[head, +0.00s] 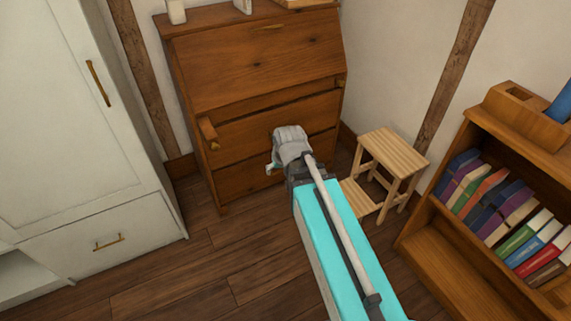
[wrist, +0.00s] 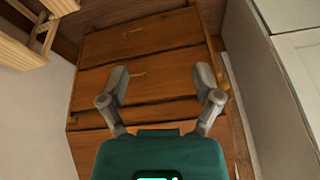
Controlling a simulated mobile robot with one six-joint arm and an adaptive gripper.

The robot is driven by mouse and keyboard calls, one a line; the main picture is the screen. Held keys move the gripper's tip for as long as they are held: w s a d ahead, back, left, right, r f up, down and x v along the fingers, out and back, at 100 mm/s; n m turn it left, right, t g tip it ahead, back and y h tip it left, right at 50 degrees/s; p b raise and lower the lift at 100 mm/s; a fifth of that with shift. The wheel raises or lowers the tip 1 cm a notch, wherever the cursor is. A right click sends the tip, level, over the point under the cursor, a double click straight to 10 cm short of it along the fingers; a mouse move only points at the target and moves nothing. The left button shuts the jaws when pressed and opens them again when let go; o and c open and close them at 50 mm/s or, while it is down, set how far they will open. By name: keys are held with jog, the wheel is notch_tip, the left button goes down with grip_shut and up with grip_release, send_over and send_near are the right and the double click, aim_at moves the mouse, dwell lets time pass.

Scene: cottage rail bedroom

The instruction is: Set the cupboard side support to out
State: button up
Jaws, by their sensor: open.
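The wooden bureau (head: 262,62) stands against the wall with its sloping front closed. Its left support, on the side of the white cupboard (head: 72,110), is a short wooden block (head: 207,130) with a brass knob, and it sticks out from the front. In the wrist view this support (wrist: 223,78) shows beside the right finger; I cannot tell if they touch. The right support (head: 341,82) looks flush. My gripper (wrist: 161,82) is open and empty, facing the bureau's drawers. In the head view my gripper (head: 277,158) is before the lower drawers, right of the left support, with its fingertips partly hidden.
A small wooden step stool (head: 395,152) stands right of the bureau. A bookcase (head: 440,235) with several books is at the right. Small items stand on the bureau top. The plank floor (head: 225,262) is clear between the cupboard and my arm.

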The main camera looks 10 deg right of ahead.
jog(key=shift+s+d+r+g+p, duration=0.25)
jog(key=shift+s+d+r+p, duration=0.1)
jog(key=shift+s+r+p, duration=0.15)
jog(key=shift+s+d+r+g+p, duration=0.3)
jog(key=shift+s+r+p, duration=0.15)
jog(key=shift+s, duration=0.15)
jog(key=shift+f, duration=0.1)
jog(key=w+a+f+n+t+b, duration=0.1)
jog(key=w+a+f+t+b, duration=0.2)
jog(key=w+f+t+b, duration=0.55)
jog(key=w+a+f+t+b, duration=0.1)
jog(key=w+a+f+b, duration=0.35)
jog(key=b, duration=0.85)
jog(key=w+a+f+n+t+y+b, duration=0.1)
jog(key=a+f+n+t+y+b, duration=0.1)
jog(key=b, duration=0.8)
jog(key=w+a+f+n+t+y+b, duration=0.1)
jog(key=a+n+t+y+b, duration=0.2)
jog(key=a+t+y+b, duration=0.2)
jog(key=a+t+b, duration=0.1)
jog(key=a+b, duration=0.2)
jog(key=b, duration=0.2)
jog(key=shift+w+f+t, duration=0.35)
jog(key=shift+w+t, duration=0.05)
